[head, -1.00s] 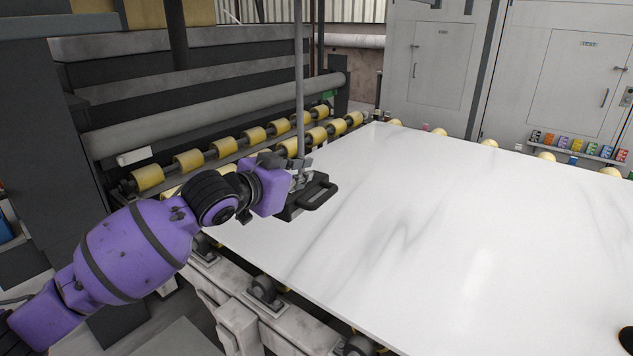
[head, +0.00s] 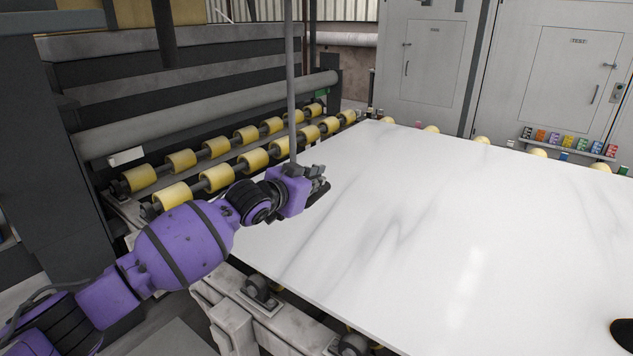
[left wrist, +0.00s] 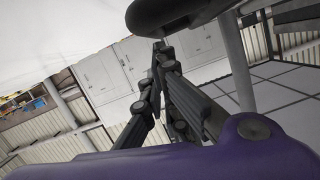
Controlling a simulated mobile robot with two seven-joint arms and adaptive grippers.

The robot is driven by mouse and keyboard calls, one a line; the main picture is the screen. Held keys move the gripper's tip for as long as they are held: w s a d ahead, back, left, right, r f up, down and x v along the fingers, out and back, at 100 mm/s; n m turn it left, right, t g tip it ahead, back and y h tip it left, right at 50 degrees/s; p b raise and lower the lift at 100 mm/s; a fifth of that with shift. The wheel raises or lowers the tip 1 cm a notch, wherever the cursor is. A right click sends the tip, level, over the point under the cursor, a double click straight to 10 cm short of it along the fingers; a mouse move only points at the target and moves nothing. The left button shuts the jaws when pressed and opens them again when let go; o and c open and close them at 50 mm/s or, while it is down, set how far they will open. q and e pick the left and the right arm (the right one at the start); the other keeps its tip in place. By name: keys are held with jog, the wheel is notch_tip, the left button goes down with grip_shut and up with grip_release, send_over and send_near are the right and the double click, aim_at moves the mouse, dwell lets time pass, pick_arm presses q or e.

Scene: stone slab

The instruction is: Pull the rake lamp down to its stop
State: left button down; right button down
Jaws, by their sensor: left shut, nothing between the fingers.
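The rake lamp hangs on a thin grey pole (head: 291,80) above the left edge of the white slab (head: 430,230). In the head view its dark body is hidden by my left gripper (head: 321,187), which is at the pole's lower end. In the left wrist view a dark rounded part, likely the lamp (left wrist: 175,12), shows close beyond the fingertips, with the pole beside it. My left gripper (left wrist: 160,48) is shut with nothing between its fingers. I cannot tell whether it touches the lamp. My right gripper is not in view.
Yellow rollers (head: 220,177) run behind the slab's left side. Grey cabinets (head: 545,80) stand at the back, with a rack of coloured blocks (head: 570,147). A dark round thing (head: 624,333) shows at the lower right. The slab's middle is clear.

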pick_arm(q)
notch_tip(320, 180, down, 15)
jog(key=b, duration=0.3)
jog(key=shift+b, duration=0.3)
jog(key=shift+s+r, duration=0.1)
jog(key=shift+r, duration=0.05)
